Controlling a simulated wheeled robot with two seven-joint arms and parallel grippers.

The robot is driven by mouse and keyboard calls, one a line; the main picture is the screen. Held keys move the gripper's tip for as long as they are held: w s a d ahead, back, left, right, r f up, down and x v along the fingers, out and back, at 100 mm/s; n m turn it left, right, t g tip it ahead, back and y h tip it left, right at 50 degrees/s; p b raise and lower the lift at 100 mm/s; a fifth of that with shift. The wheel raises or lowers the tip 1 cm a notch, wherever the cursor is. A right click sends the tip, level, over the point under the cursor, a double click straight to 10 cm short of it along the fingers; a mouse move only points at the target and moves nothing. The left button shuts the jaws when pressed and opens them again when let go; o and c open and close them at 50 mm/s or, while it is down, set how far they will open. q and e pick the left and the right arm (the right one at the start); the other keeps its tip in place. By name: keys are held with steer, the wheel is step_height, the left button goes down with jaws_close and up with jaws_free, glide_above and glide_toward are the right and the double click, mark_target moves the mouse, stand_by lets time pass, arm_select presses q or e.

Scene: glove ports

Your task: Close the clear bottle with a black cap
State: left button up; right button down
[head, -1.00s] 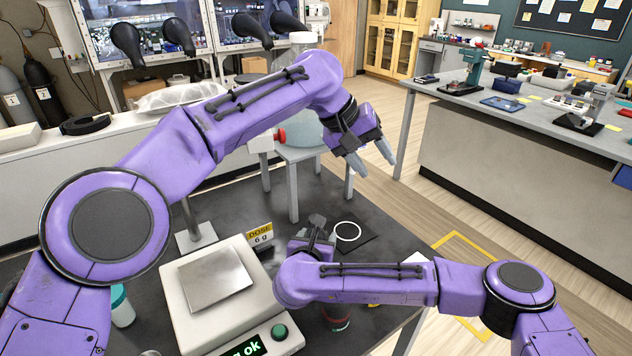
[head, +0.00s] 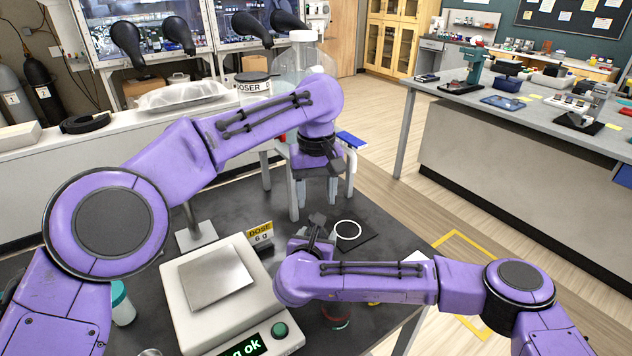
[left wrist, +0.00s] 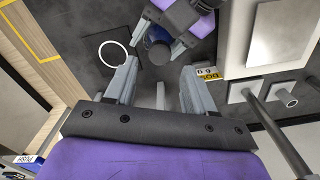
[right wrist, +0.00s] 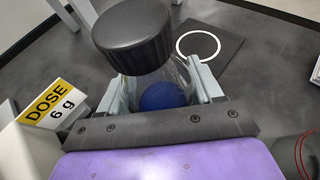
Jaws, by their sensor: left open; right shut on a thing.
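My right gripper (right wrist: 155,82) is shut on the clear bottle (right wrist: 161,97), which has blue contents low inside. The black cap (right wrist: 134,38) shows over the bottle's top in the right wrist view. I cannot tell whether it is tightened. In the left wrist view the cap (left wrist: 158,53) appears as a dark disc between my left gripper's fingertips (left wrist: 157,70). My left gripper (head: 318,190) is open, pointing down above the bottle, with nothing visibly held. In the head view my right arm and gripper hide most of the bottle.
A white ring (head: 347,229) on a dark mat lies beside the bottle. A balance (head: 180,315) and a yellow DOSE 6 g sign (head: 259,236) stand to the left. A teal-capped container (head: 121,308) is at the table's front left. A stool with a large clear vessel (head: 292,62) stands behind.

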arm_select(q)
step_height(320, 180, down, 5)
steer(key=shift+f, duration=0.1)
stand_by(0.3)
jaws_close()
